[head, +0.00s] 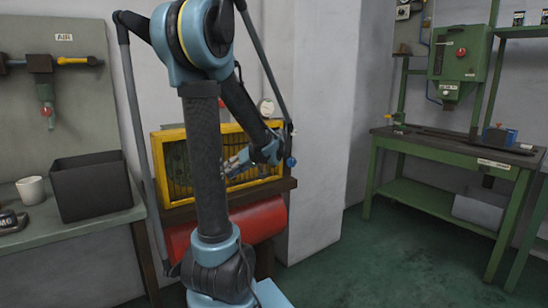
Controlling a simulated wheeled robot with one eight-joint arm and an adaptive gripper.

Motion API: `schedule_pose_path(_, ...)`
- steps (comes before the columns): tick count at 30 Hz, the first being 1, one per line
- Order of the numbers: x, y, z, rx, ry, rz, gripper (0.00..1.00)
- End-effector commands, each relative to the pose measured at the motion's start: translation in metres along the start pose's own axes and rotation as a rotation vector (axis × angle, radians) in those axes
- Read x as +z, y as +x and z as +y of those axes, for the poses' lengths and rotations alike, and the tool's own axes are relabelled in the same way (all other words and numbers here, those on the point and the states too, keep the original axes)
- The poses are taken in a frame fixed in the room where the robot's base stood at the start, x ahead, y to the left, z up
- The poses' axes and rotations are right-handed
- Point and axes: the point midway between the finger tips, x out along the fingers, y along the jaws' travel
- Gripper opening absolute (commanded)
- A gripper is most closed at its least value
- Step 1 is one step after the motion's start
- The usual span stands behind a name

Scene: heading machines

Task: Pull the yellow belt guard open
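The yellow belt guard (176,172) is a yellow-framed panel with a dark mesh-like face. It stands above a brown ledge near the middle of the head view, in front of the wall. My arm hides its middle, and I cannot tell whether it is ajar. My gripper (229,166) is in front of the right half of the guard, with its fingers pointing left. It is small and partly hidden by my arm, so I cannot tell whether it is open or touches the guard.
A red cylinder (265,222) lies under the ledge. At left, a bench (100,225) carries a black bin (92,187) and a white mug (31,190). At right stands a green workbench (455,153) with a green machine (459,62). Green floor (390,260) is clear between.

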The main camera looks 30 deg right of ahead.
Motion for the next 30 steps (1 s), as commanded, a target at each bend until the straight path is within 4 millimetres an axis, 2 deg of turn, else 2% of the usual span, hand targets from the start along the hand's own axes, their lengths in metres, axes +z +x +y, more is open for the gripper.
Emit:
schedule_pose_path(1,-0.006,-0.012,0.021,0.004,-0.014,0.046,0.31)
schedule_pose_path(7,-0.021,-0.064,0.09,0.024,-0.113,0.238,0.31)
schedule_pose_path(11,-0.02,-0.105,0.134,0.059,-0.191,0.364,0.31)
schedule_pose_path(15,-0.01,-0.152,0.176,0.113,-0.278,0.487,0.31)
schedule_pose_path(18,0.001,-0.182,0.198,0.152,-0.335,0.558,0.31)
schedule_pose_path(22,0.012,-0.209,0.216,0.193,-0.389,0.621,0.31)
schedule_pose_path(26,0.019,-0.221,0.224,0.214,-0.418,0.651,0.31)
schedule_pose_path(30,0.015,-0.218,0.226,0.217,-0.427,0.659,0.31)
